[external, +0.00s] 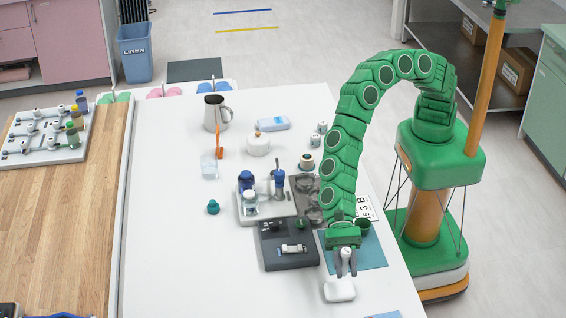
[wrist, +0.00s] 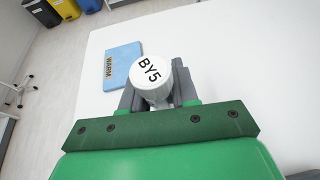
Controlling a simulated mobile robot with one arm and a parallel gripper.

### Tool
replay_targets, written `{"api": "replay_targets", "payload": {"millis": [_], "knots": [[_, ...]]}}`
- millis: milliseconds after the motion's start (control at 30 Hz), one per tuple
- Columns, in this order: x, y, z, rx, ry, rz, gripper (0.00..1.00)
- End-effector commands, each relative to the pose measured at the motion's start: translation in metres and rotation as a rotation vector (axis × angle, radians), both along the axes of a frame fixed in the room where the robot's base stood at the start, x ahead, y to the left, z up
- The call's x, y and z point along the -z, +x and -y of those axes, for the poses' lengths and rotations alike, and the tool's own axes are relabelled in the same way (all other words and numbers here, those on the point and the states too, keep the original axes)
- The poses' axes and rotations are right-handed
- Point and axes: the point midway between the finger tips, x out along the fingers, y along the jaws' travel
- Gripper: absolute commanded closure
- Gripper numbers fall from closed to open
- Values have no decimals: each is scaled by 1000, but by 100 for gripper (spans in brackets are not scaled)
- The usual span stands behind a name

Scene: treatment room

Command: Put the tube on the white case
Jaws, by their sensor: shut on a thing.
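My gripper (wrist: 155,88) is shut on the tube (wrist: 152,72), a white round-ended piece marked BY5. Its marked end faces the wrist camera, between the two grey fingers, and its lower part is hidden by them. In the external view my gripper (external: 346,262) is low over the front right of the white table. A white rounded block (external: 340,291) shows right at the fingertips there. It may be the white case, but I cannot tell it surely from the held piece, nor whether they touch.
A blue WARM pad (wrist: 123,66) lies beyond the fingers. A dark case (external: 290,257) and a white tray of bottles (external: 246,218) stand left of my gripper. A blue mat (external: 372,256) lies beside it. The table's front left is clear.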

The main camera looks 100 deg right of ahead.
Motion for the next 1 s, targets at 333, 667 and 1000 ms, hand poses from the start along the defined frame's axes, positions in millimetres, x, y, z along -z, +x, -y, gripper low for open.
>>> {"api": "replay_targets", "payload": {"millis": [333, 667, 1000], "knots": [[9, 7, -7, 2, 1, 4, 100], [43, 8, -9, 1, -2, 2, 100], [45, 8, -9, 1, 0, 3, 100]]}}
